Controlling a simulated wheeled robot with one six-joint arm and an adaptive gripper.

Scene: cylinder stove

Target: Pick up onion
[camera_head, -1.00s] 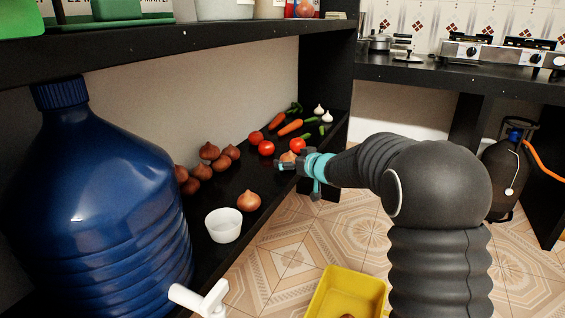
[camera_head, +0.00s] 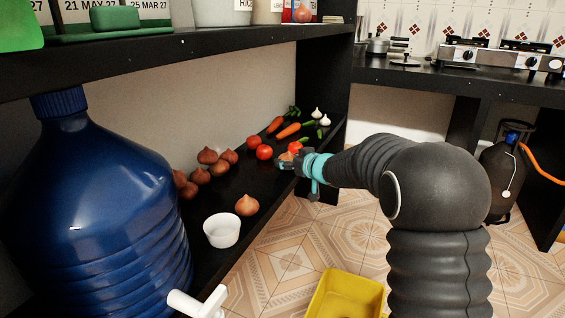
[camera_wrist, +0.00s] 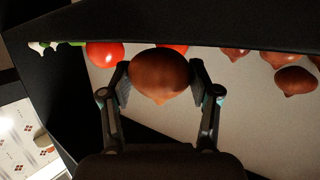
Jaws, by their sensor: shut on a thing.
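A brown onion (camera_wrist: 160,76) sits between the two fingers of my gripper (camera_wrist: 160,82) in the wrist view, with a finger pressed to each side. In the head view, my gripper (camera_head: 284,161) is at the right edge of the black shelf, and the held onion (camera_head: 287,156) shows only in part behind it. Whether it touches the shelf I cannot tell. Another onion (camera_head: 247,205) sits alone on the shelf beside a white bowl (camera_head: 222,231). Several more onions (camera_head: 200,174) are grouped near the back wall.
Tomatoes (camera_head: 264,152), carrots (camera_head: 288,131), green vegetables and garlic (camera_head: 325,120) lie farther along the shelf. A large blue water jug (camera_head: 95,210) stands at the left. An upper shelf (camera_head: 180,47) overhangs. A yellow crate (camera_head: 345,295) is on the floor below.

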